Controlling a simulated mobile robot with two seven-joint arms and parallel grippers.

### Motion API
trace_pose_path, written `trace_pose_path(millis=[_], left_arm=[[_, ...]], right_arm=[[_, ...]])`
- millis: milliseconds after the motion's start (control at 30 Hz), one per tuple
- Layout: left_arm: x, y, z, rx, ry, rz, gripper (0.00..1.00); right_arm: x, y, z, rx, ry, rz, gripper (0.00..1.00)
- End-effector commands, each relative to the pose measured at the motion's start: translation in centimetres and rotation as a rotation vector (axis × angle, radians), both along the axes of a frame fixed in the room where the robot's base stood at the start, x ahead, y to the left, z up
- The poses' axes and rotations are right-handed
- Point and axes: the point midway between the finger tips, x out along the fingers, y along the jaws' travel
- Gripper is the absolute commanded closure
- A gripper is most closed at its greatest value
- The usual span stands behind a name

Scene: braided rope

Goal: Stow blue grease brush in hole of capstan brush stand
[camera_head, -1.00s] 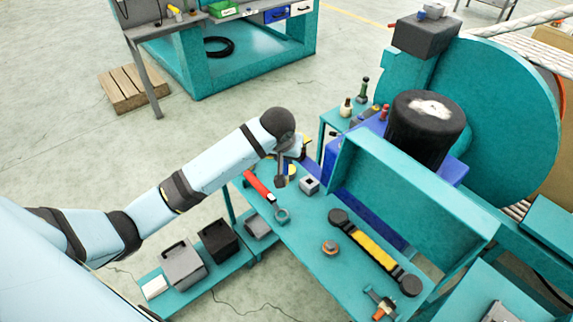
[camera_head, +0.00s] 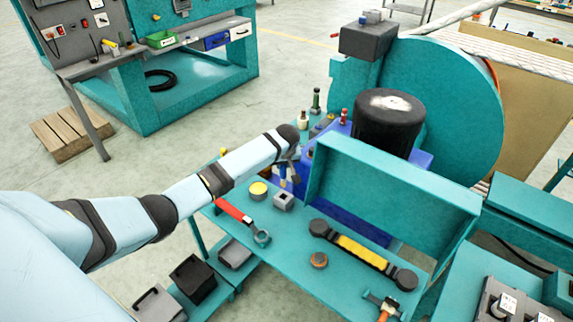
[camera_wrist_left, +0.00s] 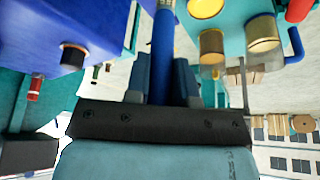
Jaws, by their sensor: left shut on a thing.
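My left gripper (camera_head: 286,172) is shut on the blue grease brush (camera_head: 283,184), whose blue handle points down from it above the teal bench. In the left wrist view the blue handle (camera_wrist_left: 162,48) stands between the two fingers of my left gripper (camera_wrist_left: 166,78). The brush's bristles cannot be made out. A small grey block with a dark opening in its top, which looks like the brush stand (camera_head: 283,202), sits on the bench just below the brush. The brush appears above it and apart from it. My right gripper is not in view.
A yellow-topped tin (camera_head: 258,189) and a red-handled wrench (camera_head: 234,212) lie left of the stand. A yellow-and-black tool (camera_head: 362,254) and a brown ring (camera_head: 319,260) lie to the right and nearer. A teal panel (camera_head: 395,185) and black drum (camera_head: 389,120) rise behind.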

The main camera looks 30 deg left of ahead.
Motion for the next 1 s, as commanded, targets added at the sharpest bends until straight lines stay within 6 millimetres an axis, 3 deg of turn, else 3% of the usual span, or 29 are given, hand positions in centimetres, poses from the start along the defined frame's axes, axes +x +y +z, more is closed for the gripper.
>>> trace_pose_path(millis=[533, 1000], left_arm=[[0.0, -0.1, 0.4, -0.001, 0.002, -0.001, 1.00], [0.0, -0.1, -4.6, -0.001, 0.000, 0.000, 1.00]], right_arm=[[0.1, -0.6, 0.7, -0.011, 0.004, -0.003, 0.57], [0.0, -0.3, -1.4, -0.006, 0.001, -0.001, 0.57]])
